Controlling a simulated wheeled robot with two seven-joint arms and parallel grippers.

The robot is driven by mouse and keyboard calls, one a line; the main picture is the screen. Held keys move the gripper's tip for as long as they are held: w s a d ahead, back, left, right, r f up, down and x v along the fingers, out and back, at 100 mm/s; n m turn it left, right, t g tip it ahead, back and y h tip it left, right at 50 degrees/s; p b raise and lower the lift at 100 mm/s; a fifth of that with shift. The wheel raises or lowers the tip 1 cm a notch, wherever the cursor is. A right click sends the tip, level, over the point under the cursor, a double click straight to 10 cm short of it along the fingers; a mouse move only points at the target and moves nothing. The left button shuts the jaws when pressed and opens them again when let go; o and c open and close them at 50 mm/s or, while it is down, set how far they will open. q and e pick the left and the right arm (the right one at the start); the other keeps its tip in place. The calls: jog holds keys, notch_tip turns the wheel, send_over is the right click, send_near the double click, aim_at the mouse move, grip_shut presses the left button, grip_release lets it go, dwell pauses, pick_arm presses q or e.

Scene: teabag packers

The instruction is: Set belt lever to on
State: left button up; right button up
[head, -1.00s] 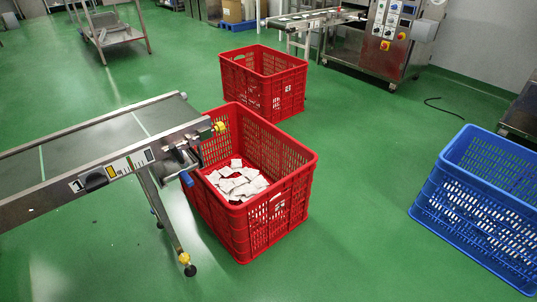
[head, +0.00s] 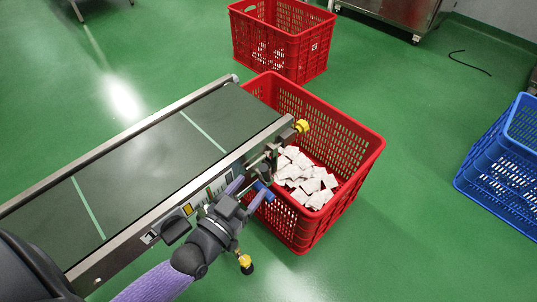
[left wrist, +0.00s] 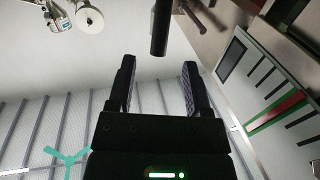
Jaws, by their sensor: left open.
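The belt lever (head: 265,191) has a blue grip and sits at the near right end of the conveyor belt's side rail, beside the red crate. My left gripper (head: 249,194) is open at this end of the belt, its fingertips close to the blue grip. In the left wrist view the open, empty fingers (left wrist: 159,88) point at a dark round bar (left wrist: 160,28), which looks like the lever's grip. Its end lies between the fingers' lines, just past the tips, with no contact visible. My right gripper is out of view.
The green conveyor belt (head: 150,150) has a control panel on its near side. A red crate (head: 357,165) with white teabag packets stands under its end. Another red crate (head: 283,50) stands behind, and a blue crate (head: 497,165) at right. Green floor between them is clear.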

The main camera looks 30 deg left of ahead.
aim_at(262, 174)
pick_arm(q)
jog(key=w+b, duration=0.1)
jog(key=w, duration=0.3)
jog(key=w+d+b, duration=0.1)
jog(key=w, duration=0.2)
jog(key=shift+f+b, duration=0.25)
jog(key=shift+b, duration=0.05)
jog(key=shift+w+d+r, duration=0.15)
jog(key=shift+w+r, duration=0.05)
jog(key=shift+w, duration=0.35)
jog(key=shift+c, duration=0.3)
grip_shut()
